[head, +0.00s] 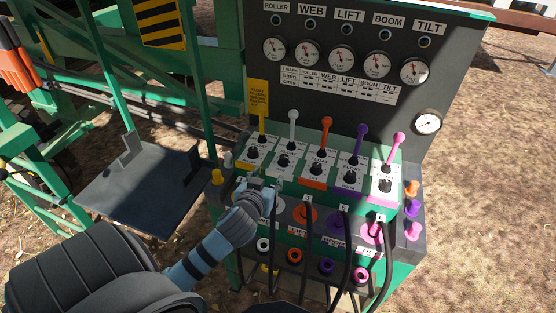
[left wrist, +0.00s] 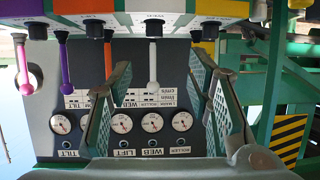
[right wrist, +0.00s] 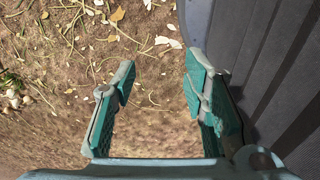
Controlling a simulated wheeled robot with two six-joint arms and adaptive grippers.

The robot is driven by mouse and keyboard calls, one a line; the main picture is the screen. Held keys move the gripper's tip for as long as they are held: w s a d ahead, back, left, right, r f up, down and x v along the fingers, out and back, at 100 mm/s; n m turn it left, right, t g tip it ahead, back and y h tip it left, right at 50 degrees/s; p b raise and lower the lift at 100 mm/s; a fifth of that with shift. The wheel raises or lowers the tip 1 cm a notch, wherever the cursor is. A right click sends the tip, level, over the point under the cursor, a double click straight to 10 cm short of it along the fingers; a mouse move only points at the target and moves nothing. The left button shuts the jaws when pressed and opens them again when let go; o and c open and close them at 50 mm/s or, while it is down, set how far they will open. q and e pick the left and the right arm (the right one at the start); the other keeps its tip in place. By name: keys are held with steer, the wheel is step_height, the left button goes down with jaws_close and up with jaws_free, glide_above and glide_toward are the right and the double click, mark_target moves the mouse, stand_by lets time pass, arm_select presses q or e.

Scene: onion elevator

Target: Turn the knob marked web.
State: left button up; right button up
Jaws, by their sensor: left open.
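The control panel (head: 385,85) carries a row of coloured levers with a black knob below each. The web column is the white one, second from left. Its black knob (head: 284,160) sits on the white block below the white lever (head: 293,122). In the left wrist view, which is upside down, the web knob (left wrist: 154,28) and white lever (left wrist: 153,65) lie between the finger lines. My left gripper (head: 256,182) is open, in front of and below the knobs, apart from the web knob. It also shows in the left wrist view (left wrist: 158,66). My right gripper (right wrist: 160,64) is open and empty over bare ground.
Orange (head: 326,129), purple (head: 361,133) and pink levers stand right of the white one, a yellow lever (head: 261,124) to its left. Coloured plugs and black hoses crowd the lower front. A dark metal seat plate (head: 140,195) is at left.

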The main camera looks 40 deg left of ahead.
arm_select(q)
steer(key=b, duration=0.1)
glide_toward(283, 158)
steer(key=x, duration=0.5)
steer(key=shift+w+d+f, duration=0.1)
steer(key=shift+d, duration=0.25)
steer(key=shift+w+a+f+b, duration=0.2)
steer(key=shift+w+a+b, duration=0.05)
steer(key=shift+w+a, duration=0.25)
steer(key=shift+w+a+f+b, duration=0.2)
steer(key=shift+w+a, duration=0.25)
steer(key=shift+w, duration=0.05)
steer(key=shift+w+f, duration=0.15)
steer(key=shift+w, duration=0.2)
steer(key=shift+w+a+f, duration=0.1)
steer(key=shift+w+f, duration=0.1)
steer(key=shift+w, duration=0.15)
steer(key=shift+w+f, duration=0.15)
steer(key=shift+w, duration=0.15)
steer(key=shift+c, duration=0.8)
steer(key=shift+s+a, duration=0.1)
steer(key=shift+s, duration=0.1)
steer(key=c, duration=0.3)
jaws_close()
arm_select(e)
steer(key=w+f, duration=0.2)
steer(key=w, duration=0.1)
steer(key=shift+w+f, duration=0.1)
steer(key=shift+f, duration=0.05)
